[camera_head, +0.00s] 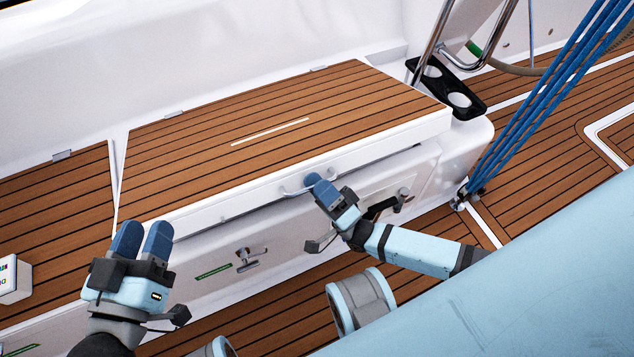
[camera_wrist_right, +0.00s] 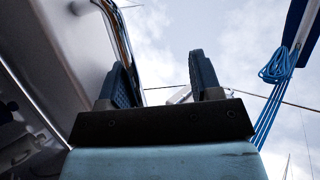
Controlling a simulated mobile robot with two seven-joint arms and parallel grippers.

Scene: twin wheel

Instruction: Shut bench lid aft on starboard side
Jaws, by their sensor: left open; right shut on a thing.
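The teak-slatted bench lid (camera_head: 220,115) with white edges lies nearly level on the white bench in the head view. A thin dark gap shows under its front edge, so the lid looks slightly raised. A handle (camera_head: 292,192) sits on the front edge. My right gripper (camera_head: 316,181) is at this handle, shut on it; its blue fingers also show in the right wrist view (camera_wrist_right: 163,85), where the handle is hard to make out. My left gripper (camera_head: 142,240) is open and empty, in front of the lid's left front corner.
Latches (camera_head: 250,259) are on the bench front below the lid. A black cup holder (camera_head: 447,88) and steel rail stand beyond the lid's right end, near blue ropes (camera_head: 545,95). A white box (camera_head: 14,279) lies at far left. Teak floor (camera_head: 285,310) lies in front of the bench.

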